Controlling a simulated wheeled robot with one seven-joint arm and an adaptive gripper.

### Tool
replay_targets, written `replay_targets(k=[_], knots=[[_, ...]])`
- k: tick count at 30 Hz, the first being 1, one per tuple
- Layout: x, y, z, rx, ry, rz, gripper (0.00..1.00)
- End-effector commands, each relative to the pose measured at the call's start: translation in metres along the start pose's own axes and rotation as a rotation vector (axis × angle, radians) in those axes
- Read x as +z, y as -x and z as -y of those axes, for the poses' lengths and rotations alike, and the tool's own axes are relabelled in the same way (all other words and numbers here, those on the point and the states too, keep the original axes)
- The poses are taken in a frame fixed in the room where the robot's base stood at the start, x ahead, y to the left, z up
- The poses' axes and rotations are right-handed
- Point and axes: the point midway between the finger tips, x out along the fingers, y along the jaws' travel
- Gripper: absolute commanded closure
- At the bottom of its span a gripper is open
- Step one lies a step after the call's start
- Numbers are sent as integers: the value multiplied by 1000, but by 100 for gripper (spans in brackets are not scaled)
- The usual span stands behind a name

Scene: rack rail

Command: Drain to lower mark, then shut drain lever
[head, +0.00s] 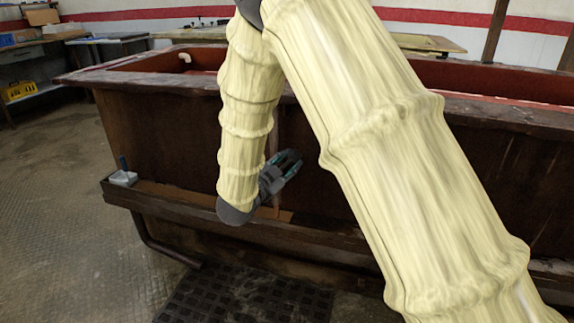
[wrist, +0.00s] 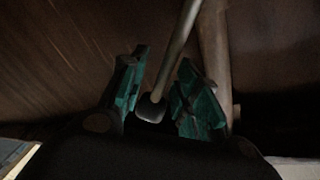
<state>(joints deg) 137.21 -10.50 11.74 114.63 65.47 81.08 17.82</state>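The brown tank (head: 165,135) stands across the head view, with a reddish inside. My gripper (head: 288,163) is in front of its wall; in the wrist view the gripper (wrist: 163,90) has its two teal-padded fingers apart. A thin metal rod with a dark knob (wrist: 150,108), which looks like a lever, reaches down between the fingers; the knob is nearer the left finger. I cannot tell if it touches. In the head view I cannot make out this rod. No level marks or liquid level can be made out.
A brownish upright pipe (wrist: 215,55) stands behind the right finger. A ledge (head: 160,205) runs along the tank's front, with a light grey block with a dark upright handle (head: 123,174) at its left end. A dark mat (head: 240,295) lies on the floor below.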

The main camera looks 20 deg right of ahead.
Motion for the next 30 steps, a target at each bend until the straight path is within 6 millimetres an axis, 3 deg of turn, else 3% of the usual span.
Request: replay_targets(k=[3,9,20,30], knots=[[0,0,0,0,0,0,68],[0,0,0,0,0,0,100],[-3,-2,-2,4,-8,-4,100],[-10,-12,-25,41,-145,10,100]])
